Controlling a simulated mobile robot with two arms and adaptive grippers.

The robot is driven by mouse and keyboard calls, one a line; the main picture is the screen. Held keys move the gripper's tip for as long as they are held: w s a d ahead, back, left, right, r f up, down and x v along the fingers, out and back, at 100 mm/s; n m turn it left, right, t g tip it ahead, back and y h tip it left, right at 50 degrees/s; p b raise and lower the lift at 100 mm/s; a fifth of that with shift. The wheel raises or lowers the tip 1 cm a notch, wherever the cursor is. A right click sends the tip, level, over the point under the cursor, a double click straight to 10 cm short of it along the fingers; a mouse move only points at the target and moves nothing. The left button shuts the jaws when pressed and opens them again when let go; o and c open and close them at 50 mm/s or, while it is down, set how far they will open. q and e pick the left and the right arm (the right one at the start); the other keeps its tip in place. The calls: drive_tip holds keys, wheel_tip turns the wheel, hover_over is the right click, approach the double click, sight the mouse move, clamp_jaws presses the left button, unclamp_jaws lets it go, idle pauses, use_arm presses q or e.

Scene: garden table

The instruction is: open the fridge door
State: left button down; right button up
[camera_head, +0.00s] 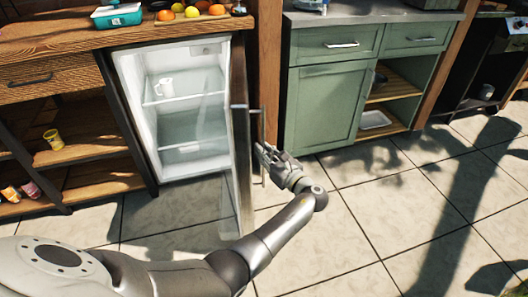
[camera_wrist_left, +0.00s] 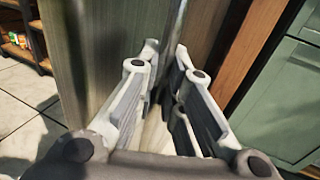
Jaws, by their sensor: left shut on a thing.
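The fridge (camera_head: 180,135) under the wooden counter stands open, with its white inside and shelves showing. Its door (camera_head: 240,75) is swung out toward me and seen almost edge-on. The door handle (camera_head: 257,111) is a thin upright bar on the door's right side. My left gripper (camera_head: 264,152) is at the handle, its fingers shut on it. In the left wrist view the fingers (camera_wrist_left: 165,75) close around the handle bar (camera_wrist_left: 179,18), beside the door panel (camera_wrist_left: 88,45). My right gripper is not in view.
Green cabinets (camera_head: 325,105) stand right of the fridge, past a wooden post (camera_head: 269,60). Open wooden shelves (camera_head: 95,175) are at left. The tiled floor (camera_head: 345,225) at front right is clear.

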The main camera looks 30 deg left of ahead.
use_arm(q)
drive_tip(key=c, duration=1.5)
unclamp_jaws()
drive_tip(key=shift+a, duration=0.1)
drive_tip(key=v, duration=0.7)
drive_tip(key=shift+s+d, duration=0.1)
drive_tip(key=shift+d, duration=0.15)
